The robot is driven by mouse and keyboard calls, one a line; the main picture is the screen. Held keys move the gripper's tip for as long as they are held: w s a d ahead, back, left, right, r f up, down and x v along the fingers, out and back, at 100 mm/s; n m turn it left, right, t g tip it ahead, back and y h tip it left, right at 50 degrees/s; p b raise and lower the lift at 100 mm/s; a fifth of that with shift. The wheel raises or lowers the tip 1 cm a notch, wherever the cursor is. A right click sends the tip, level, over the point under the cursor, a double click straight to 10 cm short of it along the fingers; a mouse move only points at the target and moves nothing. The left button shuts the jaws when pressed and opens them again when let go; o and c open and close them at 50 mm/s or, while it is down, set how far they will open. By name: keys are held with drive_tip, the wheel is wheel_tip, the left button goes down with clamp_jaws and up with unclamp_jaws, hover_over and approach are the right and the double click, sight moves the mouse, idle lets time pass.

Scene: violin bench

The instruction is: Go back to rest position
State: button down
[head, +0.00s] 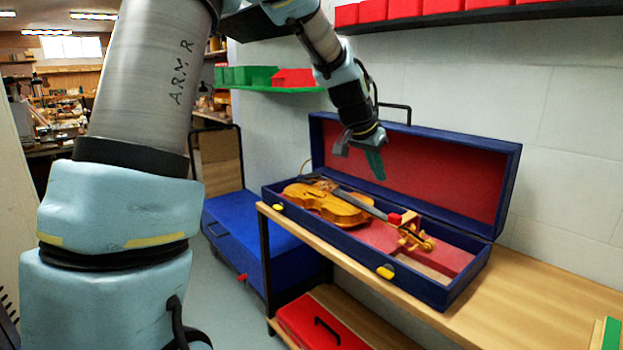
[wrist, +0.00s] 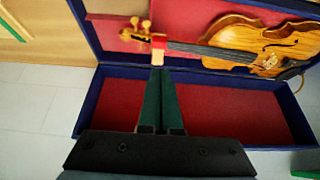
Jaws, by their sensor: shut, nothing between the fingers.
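My gripper (head: 374,163) is above the open violin case in the head view, in front of its raised lid. In the wrist view my gripper (wrist: 159,72) has its two green fingers together with nothing between them. The violin (head: 328,204) lies in the case, its scroll toward the right front; it also shows in the wrist view (wrist: 255,40). A red block (head: 394,219) sits at the violin's neck. The case (head: 340,237) is blue outside and red inside, with yellow latches. I see no contact between my gripper and the violin, though the fingertips overlap the red block in the wrist view.
The case stands on a wooden bench (head: 520,310) against a pale wall. Shelves with red bins (head: 405,8) and green bins (head: 250,75) hang above. A blue chest (head: 240,225) stands left of the bench, and a red case (head: 310,325) is on the lower shelf.

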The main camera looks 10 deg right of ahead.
drive_tip(key=s+a+f+n+y, duration=0.2)
drive_tip(key=a+f+n, duration=0.1)
drive_tip(key=a, duration=0.8)
drive_tip(key=s+a+f+n+y, duration=0.1)
drive_tip(key=s+a+f+n, duration=0.15)
drive_tip(key=a, duration=0.85)
drive_tip(key=s+a+f+n+y, duration=0.1)
drive_tip(key=s+a+f+n, duration=0.1)
drive_tip(key=s+a, duration=0.3)
drive_tip(key=s+a+f+n+g+y+p, duration=0.1)
drive_tip(key=s+a+f+n, duration=0.1)
drive_tip(key=a, duration=0.6)
drive_tip(key=s+n, duration=0.1)
drive_tip(key=s, duration=0.1)
drive_tip(key=shift+s+a, duration=0.35)
drive_tip(key=shift+s, duration=0.05)
drive_tip(key=shift+f+n, duration=0.1)
drive_tip(key=shift+n, duration=0.15)
